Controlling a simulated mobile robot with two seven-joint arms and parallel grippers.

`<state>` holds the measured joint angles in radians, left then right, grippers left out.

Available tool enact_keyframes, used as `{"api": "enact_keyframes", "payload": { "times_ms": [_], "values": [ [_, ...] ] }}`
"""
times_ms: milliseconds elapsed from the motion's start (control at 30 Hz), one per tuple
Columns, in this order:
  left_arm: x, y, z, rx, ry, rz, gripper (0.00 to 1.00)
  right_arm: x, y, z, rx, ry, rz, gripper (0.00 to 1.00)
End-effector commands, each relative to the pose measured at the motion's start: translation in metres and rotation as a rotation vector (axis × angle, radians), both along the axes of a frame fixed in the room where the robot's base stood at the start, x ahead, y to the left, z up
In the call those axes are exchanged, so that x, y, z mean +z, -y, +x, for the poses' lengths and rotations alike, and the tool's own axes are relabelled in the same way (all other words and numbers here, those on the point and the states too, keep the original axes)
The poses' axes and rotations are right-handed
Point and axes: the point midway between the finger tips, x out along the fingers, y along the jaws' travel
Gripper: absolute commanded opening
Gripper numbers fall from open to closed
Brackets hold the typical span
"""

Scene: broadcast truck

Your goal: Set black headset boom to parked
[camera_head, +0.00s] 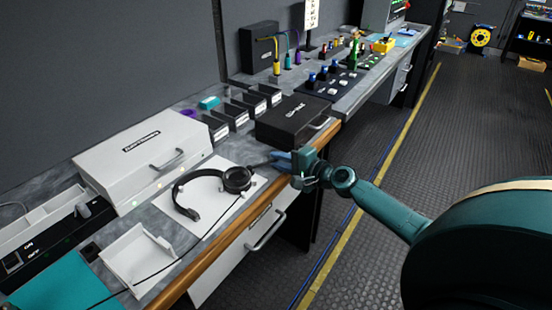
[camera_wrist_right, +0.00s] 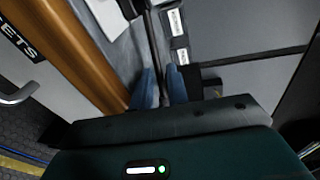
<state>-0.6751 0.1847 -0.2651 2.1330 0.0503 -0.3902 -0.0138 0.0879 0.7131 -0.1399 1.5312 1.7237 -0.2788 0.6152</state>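The black headset (camera_head: 203,175) lies on a white sheet (camera_head: 222,217) on the bench in the head view. Its near earcup (camera_head: 237,180) faces up. The thin boom (camera_head: 262,164) points out from that earcup to the right, toward the bench's front edge. My right gripper (camera_head: 277,160) has its blue fingers at the boom's outer end. In the right wrist view the right gripper (camera_wrist_right: 163,88) has its fingers close together, with the dark boom (camera_wrist_right: 150,30) running in between them. My left gripper is not in view.
A black case (camera_head: 292,120) stands just behind the right gripper. A white case (camera_head: 140,155) sits behind the headset. A white tray (camera_head: 137,255) lies to its near left. A drawer handle (camera_head: 266,232) sticks out below the wooden edge. The floor aisle on the right is clear.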

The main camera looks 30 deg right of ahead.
Motion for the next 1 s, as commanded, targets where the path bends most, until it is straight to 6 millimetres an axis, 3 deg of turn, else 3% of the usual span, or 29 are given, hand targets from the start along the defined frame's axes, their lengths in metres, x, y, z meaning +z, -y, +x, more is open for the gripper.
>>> {"api": "enact_keyframes", "payload": {
  "times_ms": [167,467,700,1000],
  "values": [
    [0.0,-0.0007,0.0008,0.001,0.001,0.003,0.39,-0.002,-0.0047,0.012,0.002,0.0,0.001,0.16],
    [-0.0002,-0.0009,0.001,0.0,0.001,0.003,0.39,-0.0032,-0.0055,0.0136,0.002,-0.002,0.0,0.16],
    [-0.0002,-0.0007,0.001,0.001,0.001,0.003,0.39,-0.0032,-0.0054,0.0134,0.002,-0.001,0.0,0.0],
    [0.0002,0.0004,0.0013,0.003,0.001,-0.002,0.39,-0.0033,-0.0054,0.0133,0.002,-0.002,0.0,0.0]
  ]
}}
